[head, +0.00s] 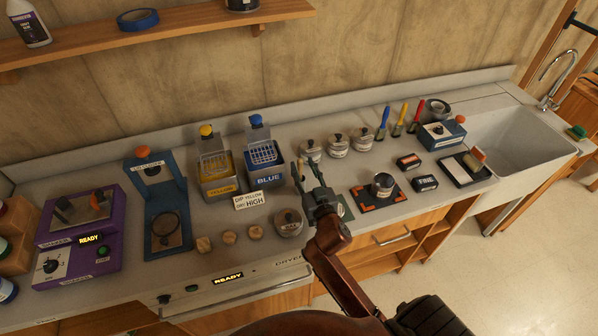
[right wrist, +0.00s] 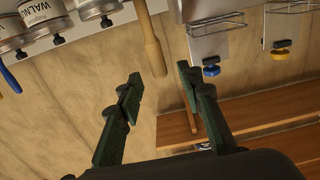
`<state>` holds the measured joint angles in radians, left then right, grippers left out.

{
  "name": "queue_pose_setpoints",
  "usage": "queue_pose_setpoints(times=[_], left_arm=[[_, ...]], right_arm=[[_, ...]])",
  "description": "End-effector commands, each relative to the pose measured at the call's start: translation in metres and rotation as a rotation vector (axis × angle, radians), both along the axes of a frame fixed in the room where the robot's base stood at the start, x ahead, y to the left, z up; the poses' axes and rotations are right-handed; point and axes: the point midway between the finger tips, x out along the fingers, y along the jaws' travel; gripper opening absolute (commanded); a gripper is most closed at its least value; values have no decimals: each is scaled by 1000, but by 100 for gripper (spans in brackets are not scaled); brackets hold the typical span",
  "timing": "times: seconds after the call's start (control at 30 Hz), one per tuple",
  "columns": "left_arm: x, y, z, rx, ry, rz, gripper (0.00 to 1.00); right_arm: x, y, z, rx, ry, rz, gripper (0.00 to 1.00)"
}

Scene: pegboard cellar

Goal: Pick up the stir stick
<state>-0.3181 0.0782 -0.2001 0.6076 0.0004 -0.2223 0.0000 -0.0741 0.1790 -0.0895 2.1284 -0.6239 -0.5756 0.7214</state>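The stir stick (right wrist: 151,42) is a plain wooden stick with a rounded end. In the right wrist view it comes down from the top edge, its end between and just beyond my fingertips. My right gripper (right wrist: 160,82) has its two dark green fingers apart, with clear space on both sides of the stick. In the head view my right gripper (head: 307,174) is over the counter, right of the blue dip tank, and a small tan bit of what looks like the stick shows by its fingers. The stick's lower part is hidden. My left gripper is out of view.
The blue tank (head: 265,180) and yellow tank (head: 219,187) stand left of the gripper. Several lidded tins, including one (head: 311,149), stand behind and right. A shelf (head: 165,27) hangs above.

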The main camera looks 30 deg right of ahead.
Motion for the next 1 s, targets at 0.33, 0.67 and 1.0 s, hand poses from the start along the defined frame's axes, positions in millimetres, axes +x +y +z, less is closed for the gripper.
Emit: queue_pose_setpoints(times=[0.33, 0.67, 1.0], left_arm=[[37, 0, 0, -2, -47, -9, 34], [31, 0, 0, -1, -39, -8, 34], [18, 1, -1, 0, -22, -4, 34]], right_arm=[[35, -7, -2, -1, 0, 2, 34], [35, -5, -2, 0, 1, 4, 23], [35, -5, -2, 0, 0, 4, 1]])
